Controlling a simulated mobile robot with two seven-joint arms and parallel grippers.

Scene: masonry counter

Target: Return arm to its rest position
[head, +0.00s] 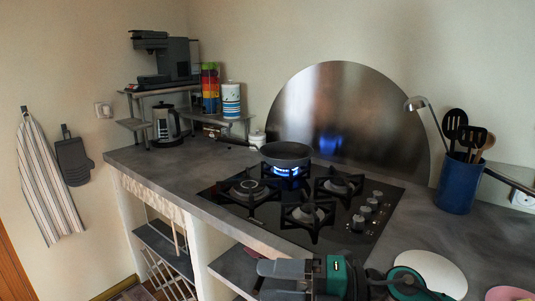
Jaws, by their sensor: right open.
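My right gripper (267,281) is at the bottom of the head view, in front of the counter's front edge. Its two grey fingers point left and are spread apart, with nothing seen between them. Its wrist, with a green part, lies to the right of the fingers, near the lower edge of the picture. My left arm and gripper do not show.
A dark pan (286,153) sits on the hob (262,220) over a lit blue flame. A blue utensil pot (455,187) stands to the right. A white plate (437,270) and a pink dish (508,294) lie near my right wrist. Bare counter (150,162) lies left of the hob.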

